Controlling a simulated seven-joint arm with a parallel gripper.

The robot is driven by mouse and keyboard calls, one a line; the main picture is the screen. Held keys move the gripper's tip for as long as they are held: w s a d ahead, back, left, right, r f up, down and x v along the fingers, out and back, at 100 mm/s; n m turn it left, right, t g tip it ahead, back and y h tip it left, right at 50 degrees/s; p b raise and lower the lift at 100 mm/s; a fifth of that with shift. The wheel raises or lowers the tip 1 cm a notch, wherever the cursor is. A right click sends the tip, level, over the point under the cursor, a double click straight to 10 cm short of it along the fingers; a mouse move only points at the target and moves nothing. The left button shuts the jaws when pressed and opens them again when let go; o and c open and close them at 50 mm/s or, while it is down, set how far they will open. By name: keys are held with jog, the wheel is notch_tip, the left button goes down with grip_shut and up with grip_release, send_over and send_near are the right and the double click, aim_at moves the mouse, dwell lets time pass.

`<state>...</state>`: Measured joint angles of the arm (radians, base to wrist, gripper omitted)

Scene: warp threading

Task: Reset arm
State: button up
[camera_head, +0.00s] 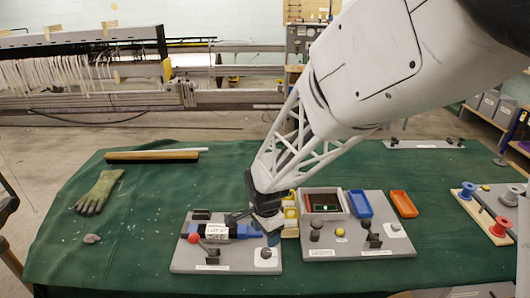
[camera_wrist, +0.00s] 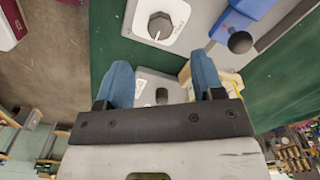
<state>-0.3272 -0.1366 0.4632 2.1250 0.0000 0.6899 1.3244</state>
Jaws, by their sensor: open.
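My gripper (camera_head: 270,230) hangs low over the green-covered table, at the right edge of the left grey board (camera_head: 225,268). In the wrist view my gripper (camera_wrist: 161,78) shows two blue fingers standing apart with nothing held between them. Part of a grey board with a dark knob (camera_wrist: 162,96) shows beyond the gap. The left board carries a blue and black device (camera_head: 222,231) with a red ball (camera_head: 194,238) and a dark knob on a white plate (camera_head: 266,253). My arm hides part of the device's right end.
The right grey board (camera_head: 340,251) holds an open box (camera_head: 324,206), knobs and a black clamp. Yellow parts (camera_head: 291,215) stand between the boards. The table's back left is mostly clear.

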jog(key=shift+s+d+r, duration=0.15)
jog(key=shift+d+r, duration=0.15)
jog(key=shift+r, duration=0.15)
jog(key=s+d+r+n+t, duration=0.1)
jog(key=s+d+r+n, duration=0.4)
jog(key=s+d+r, duration=0.3)
jog(key=s+d+r+n+t, duration=0.1)
jog(key=s+d+r+n, duration=0.5)
jog(key=s+d+r, duration=0.3)
jog(key=s+r, duration=0.2)
jog(key=s, duration=0.2)
jog(key=shift+s+d+r+t, duration=0.15)
jog(key=shift+s+r+t, duration=0.05)
jog(key=shift+s+t, duration=0.15)
